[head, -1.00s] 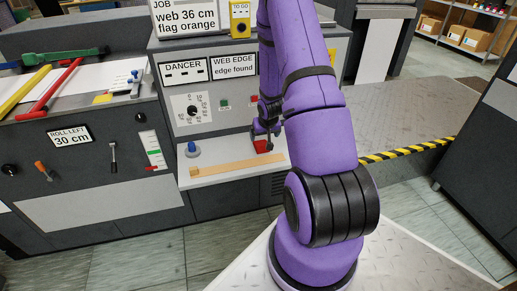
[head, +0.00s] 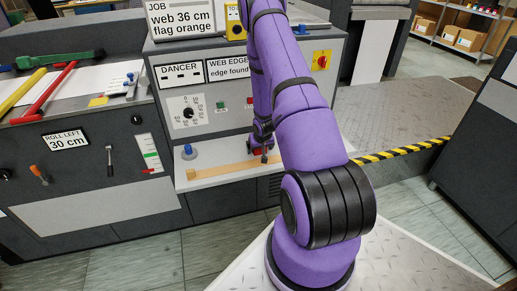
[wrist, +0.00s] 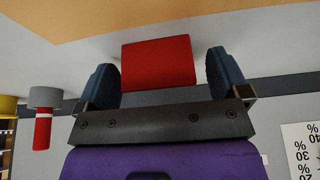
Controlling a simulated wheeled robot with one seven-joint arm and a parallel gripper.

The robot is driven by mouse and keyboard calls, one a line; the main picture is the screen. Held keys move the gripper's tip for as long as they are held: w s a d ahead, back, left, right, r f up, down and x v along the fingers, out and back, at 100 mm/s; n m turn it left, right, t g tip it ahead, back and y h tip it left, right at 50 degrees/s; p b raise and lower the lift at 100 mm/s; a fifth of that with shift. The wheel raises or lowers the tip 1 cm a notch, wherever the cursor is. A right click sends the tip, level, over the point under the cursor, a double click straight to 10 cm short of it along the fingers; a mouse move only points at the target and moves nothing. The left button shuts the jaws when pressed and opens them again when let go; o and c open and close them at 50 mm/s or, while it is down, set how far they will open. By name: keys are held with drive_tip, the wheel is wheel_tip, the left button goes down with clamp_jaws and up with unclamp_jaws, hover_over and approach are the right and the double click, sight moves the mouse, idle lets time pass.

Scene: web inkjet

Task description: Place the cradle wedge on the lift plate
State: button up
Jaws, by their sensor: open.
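A red block, which looks like the cradle wedge (wrist: 158,62), lies on the light shelf between my open fingers in the wrist view. It also shows in the head view (head: 257,153), partly hidden by my gripper. My gripper (wrist: 163,72) has one finger on each side of it, with a narrow gap visible at least on the left. In the head view my gripper (head: 266,154) is down at the shelf. The broad grey metal surface with a yellow-black striped edge, at right in the head view, may be the lift plate (head: 390,112); nothing stands on its visible part.
The light shelf (head: 200,180) carries a tan strip (head: 225,170) and a blue-topped knob (head: 187,151). The console panel (head: 208,108) with its dial rises behind the shelf. A dark cabinet (head: 480,150) stands at far right.

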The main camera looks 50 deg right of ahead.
drive_tip(key=c, duration=1.1)
